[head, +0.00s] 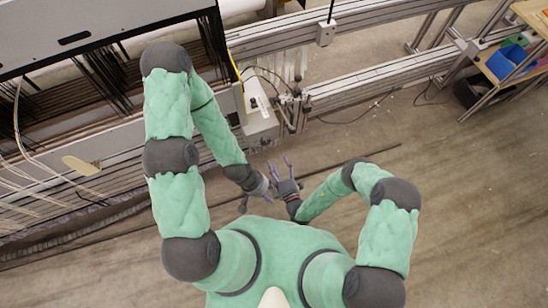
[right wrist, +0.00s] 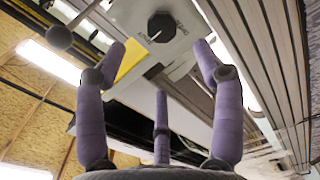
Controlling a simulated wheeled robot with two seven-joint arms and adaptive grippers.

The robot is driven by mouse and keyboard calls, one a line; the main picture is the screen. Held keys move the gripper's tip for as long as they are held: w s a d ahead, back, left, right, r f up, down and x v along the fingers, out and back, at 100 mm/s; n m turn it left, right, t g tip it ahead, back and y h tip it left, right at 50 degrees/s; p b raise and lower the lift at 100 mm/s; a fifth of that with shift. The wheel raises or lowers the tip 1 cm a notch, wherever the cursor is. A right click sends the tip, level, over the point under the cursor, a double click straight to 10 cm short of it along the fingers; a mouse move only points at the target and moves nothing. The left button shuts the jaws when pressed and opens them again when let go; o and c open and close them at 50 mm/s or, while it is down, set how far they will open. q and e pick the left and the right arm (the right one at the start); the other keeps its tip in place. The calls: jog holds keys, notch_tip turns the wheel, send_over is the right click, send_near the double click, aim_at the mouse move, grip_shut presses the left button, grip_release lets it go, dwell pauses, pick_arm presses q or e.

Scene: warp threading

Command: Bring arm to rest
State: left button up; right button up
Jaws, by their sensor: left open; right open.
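My left gripper (head: 257,201) is in the lower middle of the head view, at the end of the arm that folds up and back down on the left. It is open and appears empty, with its fingers pointing down the picture. My right gripper (head: 279,167) is close beside and slightly above it, open, with fingers pointing up the picture. In that view I cannot tell whether the two touch. In the right wrist view the right gripper (right wrist: 158,62) shows spread purple fingers with nothing between them.
The warp threading machine (head: 130,150) fills the left, with my left arm over it. A metal rail (head: 385,80) runs right from it. A black knob (right wrist: 161,27) on a pale panel lies beyond the right fingers. A shelf with a blue bin (head: 508,60) stands far right. Floor (head: 460,190) is clear.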

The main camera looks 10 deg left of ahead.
jog(key=shift+s+d, duration=0.2)
jog(key=shift+s, duration=0.15)
dwell(0.4)
